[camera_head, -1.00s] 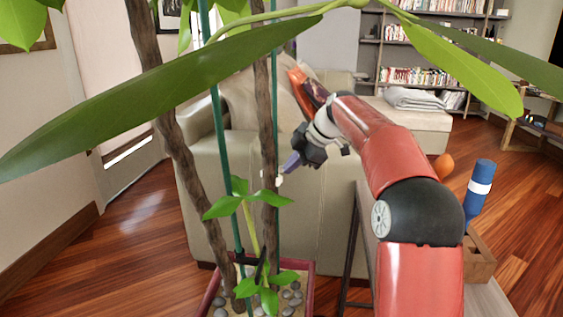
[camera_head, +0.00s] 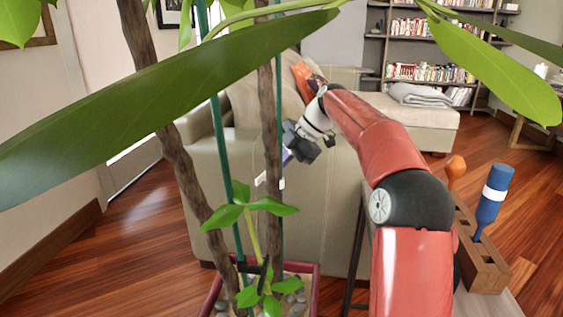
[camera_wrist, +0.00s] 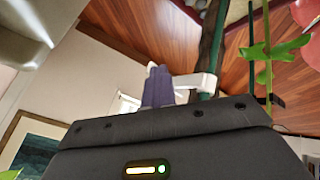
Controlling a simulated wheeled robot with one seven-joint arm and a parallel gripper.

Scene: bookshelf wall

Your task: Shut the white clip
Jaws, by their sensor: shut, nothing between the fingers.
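The white clip (camera_wrist: 195,82) is at the plant's trunk (camera_wrist: 211,50) and green stake (camera_wrist: 219,45) in the wrist view. In the head view small white parts of it show on both sides of the trunk, one at the left (camera_head: 261,179); the trunk hides its middle. I cannot tell whether the clip is open or shut. My gripper (camera_head: 287,156) is behind and right of the trunk, close to the clip. In the wrist view its purple fingers (camera_wrist: 158,87) are together and empty, just left of the clip, seemingly touching or nearly touching it.
A large leaf (camera_head: 170,85) crosses the head view. The pot (camera_head: 315,285) and a small leafy shoot (camera_head: 245,215) are below. A couch (camera_head: 335,215) stands behind. A wooden block (camera_head: 480,255) holds blue-handled and orange-handled tools at right.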

